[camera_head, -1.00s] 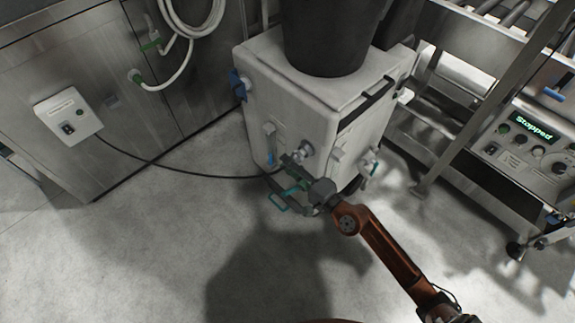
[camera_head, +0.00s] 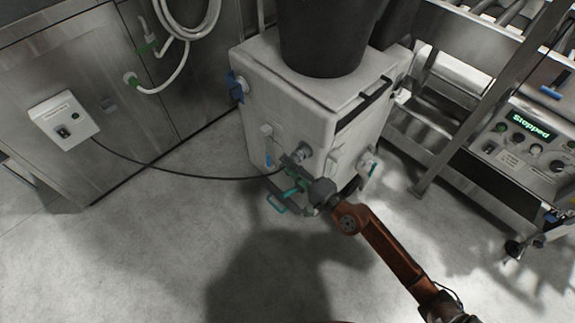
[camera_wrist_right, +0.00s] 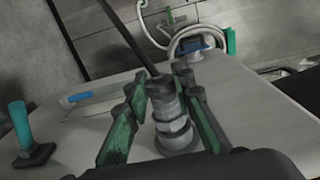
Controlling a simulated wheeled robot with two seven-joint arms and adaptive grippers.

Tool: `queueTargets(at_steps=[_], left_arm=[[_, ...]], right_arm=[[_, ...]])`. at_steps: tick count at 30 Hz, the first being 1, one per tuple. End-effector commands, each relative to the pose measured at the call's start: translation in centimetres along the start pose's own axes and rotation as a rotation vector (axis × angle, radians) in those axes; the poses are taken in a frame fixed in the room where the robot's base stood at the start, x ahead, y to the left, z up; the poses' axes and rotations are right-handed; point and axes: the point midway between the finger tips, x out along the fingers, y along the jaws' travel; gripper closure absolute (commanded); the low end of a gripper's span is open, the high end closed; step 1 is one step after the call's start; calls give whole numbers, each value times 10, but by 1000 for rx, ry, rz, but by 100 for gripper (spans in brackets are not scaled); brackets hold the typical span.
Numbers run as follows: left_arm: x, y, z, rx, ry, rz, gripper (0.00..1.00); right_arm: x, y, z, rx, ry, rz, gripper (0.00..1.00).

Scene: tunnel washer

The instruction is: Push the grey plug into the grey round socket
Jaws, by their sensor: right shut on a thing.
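My right gripper (camera_head: 296,176) is at the lower front of the white cart, right by the grey round socket (camera_head: 303,153). In the right wrist view my gripper (camera_wrist_right: 165,105) is shut, with its green-and-grey fingers on both sides of the grey plug (camera_wrist_right: 161,88). A black cable runs up and away from the plug. Ringed grey metal, apparently the socket (camera_wrist_right: 178,138), shows below the plug in line with it. I cannot tell how deep the plug sits in it. The fingers mostly hide the plug in the head view. My left gripper is not in view.
The white cart (camera_head: 285,95) carries a dark bin (camera_head: 325,35). The black cable (camera_head: 190,176) runs left to a wall box (camera_head: 64,120). A steel conveyor with a "Stopped" panel (camera_head: 530,128) stands right. The front floor is clear.

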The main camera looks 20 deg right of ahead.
Motion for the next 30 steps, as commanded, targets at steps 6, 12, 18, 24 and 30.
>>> queueTargets(at_steps=[6,12,18,24,30], left_arm=[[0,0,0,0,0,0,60],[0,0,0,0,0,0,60],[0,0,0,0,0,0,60],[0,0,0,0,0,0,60],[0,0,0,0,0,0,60]], right_arm=[[0,-1,0,0,0,-2,76],[0,-1,0,0,0,-1,62],[0,0,0,0,0,-1,57],[-3,0,0,0,0,1,57],[-32,2,0,-3,0,5,57]])
